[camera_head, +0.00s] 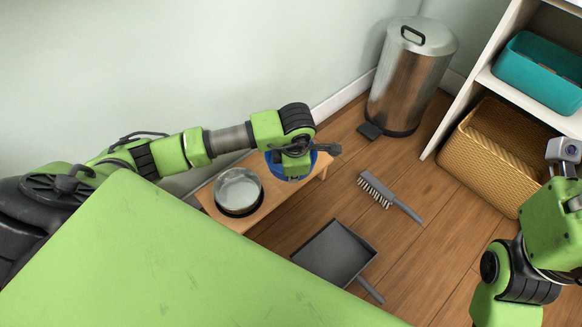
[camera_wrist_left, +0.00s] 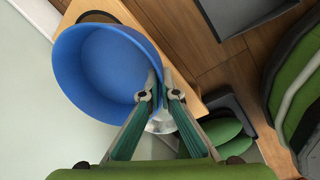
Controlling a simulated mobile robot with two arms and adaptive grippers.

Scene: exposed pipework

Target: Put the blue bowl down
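The blue bowl (camera_head: 277,169) is over the far right end of a low wooden bench (camera_head: 260,214), largely hidden under my left gripper (camera_head: 318,149). In the left wrist view the round, empty bowl (camera_wrist_left: 105,68) is large and close. My left gripper (camera_wrist_left: 160,88) has one finger inside it and one outside, pinching its rim. I cannot tell whether the bowl touches the bench. A metal bowl (camera_head: 239,190) stands on the bench to its left. My right arm is at the right edge of the head view; its fingers are not visible.
A steel bin (camera_head: 410,80) stands by the wall. A brush (camera_head: 385,194) and a dark dustpan (camera_head: 335,252) lie on the wooden floor. A shelf at the right holds a teal basket (camera_head: 541,72) and a wicker basket (camera_head: 500,150). Floor beyond the bench end is clear.

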